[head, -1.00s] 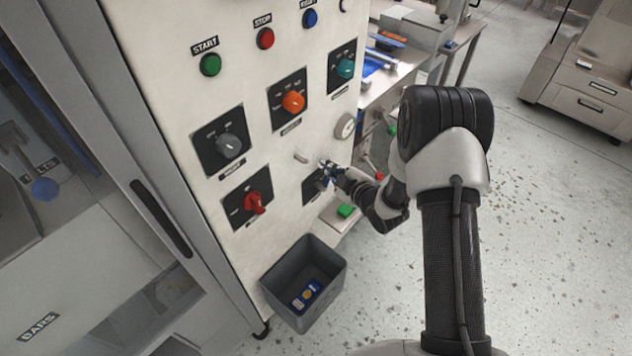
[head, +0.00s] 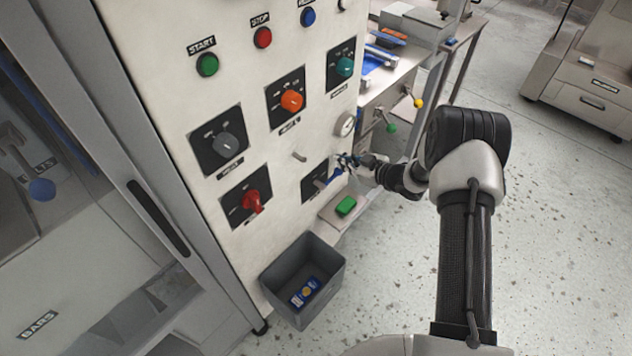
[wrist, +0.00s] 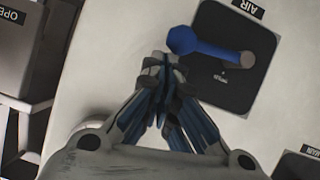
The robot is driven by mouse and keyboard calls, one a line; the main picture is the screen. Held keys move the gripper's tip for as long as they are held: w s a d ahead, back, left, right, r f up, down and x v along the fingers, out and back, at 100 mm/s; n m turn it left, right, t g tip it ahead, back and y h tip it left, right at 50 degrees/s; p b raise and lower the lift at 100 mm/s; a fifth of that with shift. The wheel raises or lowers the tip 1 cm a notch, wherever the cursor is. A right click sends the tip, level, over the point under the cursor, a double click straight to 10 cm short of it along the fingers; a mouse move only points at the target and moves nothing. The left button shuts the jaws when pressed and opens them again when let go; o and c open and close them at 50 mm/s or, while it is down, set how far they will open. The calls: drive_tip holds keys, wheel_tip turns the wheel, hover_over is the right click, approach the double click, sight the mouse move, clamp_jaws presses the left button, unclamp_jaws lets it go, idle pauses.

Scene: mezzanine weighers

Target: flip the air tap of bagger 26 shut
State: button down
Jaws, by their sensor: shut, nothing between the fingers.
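The air tap is a blue lever (wrist: 212,48) with a round knob end on a dark plate (wrist: 235,95) under a label reading AIR (wrist: 247,8) in the wrist view. The lever runs sideways from its pivot at the right to the knob at the plate's left edge. In the head view the plate (head: 308,190) is low on the panel's right side, partly hidden. My gripper (wrist: 163,62) is shut and empty, just below and left of the knob; I cannot tell if it touches. It also shows in the head view (head: 346,162) at the plate's upper right.
The white panel (head: 180,100) carries an orange knob (head: 291,101), a red knob (head: 252,201), a grey knob (head: 227,145) and a gauge (head: 344,124). A grey bin (head: 275,285) stands below. A green block (head: 346,205) lies on a low ledge. Floor at right is clear.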

drive_tip(key=shift+w+d+f, duration=0.2)
drive_tip(key=shift+w+f, duration=0.05)
drive_tip(key=shift+f, duration=0.25)
idle(0.4)
